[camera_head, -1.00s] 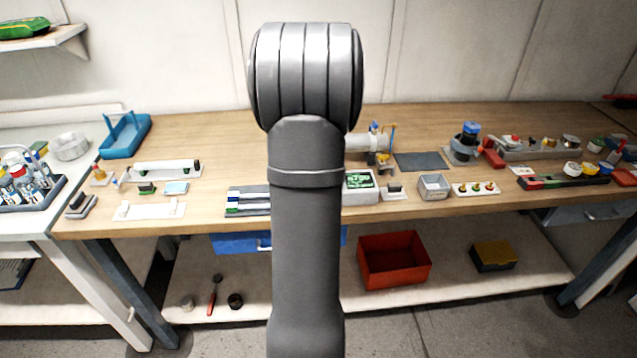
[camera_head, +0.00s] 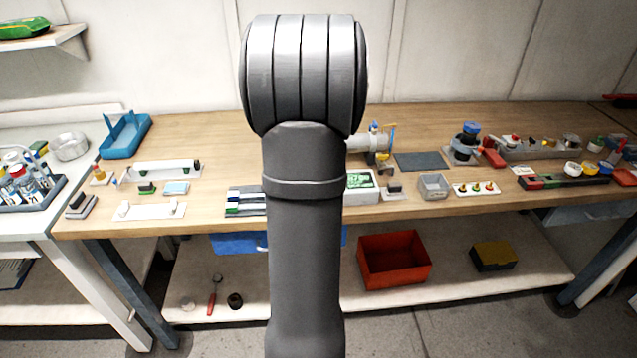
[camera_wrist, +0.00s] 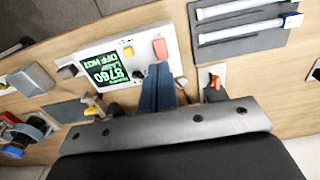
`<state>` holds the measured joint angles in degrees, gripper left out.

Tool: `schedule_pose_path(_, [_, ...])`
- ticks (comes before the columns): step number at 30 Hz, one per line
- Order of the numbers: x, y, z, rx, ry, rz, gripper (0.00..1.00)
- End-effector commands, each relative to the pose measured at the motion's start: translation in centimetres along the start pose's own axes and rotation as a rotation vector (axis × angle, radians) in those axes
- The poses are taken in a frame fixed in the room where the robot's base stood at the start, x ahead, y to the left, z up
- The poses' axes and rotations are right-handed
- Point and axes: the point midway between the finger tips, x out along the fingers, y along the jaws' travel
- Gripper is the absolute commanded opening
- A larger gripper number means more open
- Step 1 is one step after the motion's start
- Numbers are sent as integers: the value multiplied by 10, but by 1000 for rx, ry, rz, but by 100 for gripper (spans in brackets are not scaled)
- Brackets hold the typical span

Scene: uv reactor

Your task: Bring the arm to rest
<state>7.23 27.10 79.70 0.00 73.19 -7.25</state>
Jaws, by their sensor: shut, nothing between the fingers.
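My arm stands upright in the middle of the head view and hides my gripper there. In the wrist view my gripper (camera_wrist: 158,72) shows as two dark blue fingers side by side, shut with nothing between them. The fingertips overlap the front of a white controller box (camera_wrist: 128,42) with a green lit display, which is seen upside down. Whether they touch it cannot be told. The same box (camera_head: 361,187) shows just right of my arm in the head view.
The wooden bench (camera_head: 215,140) holds a grey tube rack (camera_head: 243,203), a blue tray (camera_head: 125,137), a dark mat (camera_head: 421,161) and a small grey bin (camera_head: 434,186). A red bin (camera_head: 394,260) sits on the lower shelf.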

Motion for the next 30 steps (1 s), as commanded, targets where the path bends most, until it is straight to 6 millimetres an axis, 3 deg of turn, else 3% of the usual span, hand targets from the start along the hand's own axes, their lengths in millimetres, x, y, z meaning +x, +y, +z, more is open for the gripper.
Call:
schedule_pose_path(11, [0, 0, 0, 0, -1, 0, 0])
schedule_pose_path(24, [56, 0, 0, 0, -2, 0, 0])
schedule_pose_path(30, [69, 0, 0, 0, 0, 0, 0])
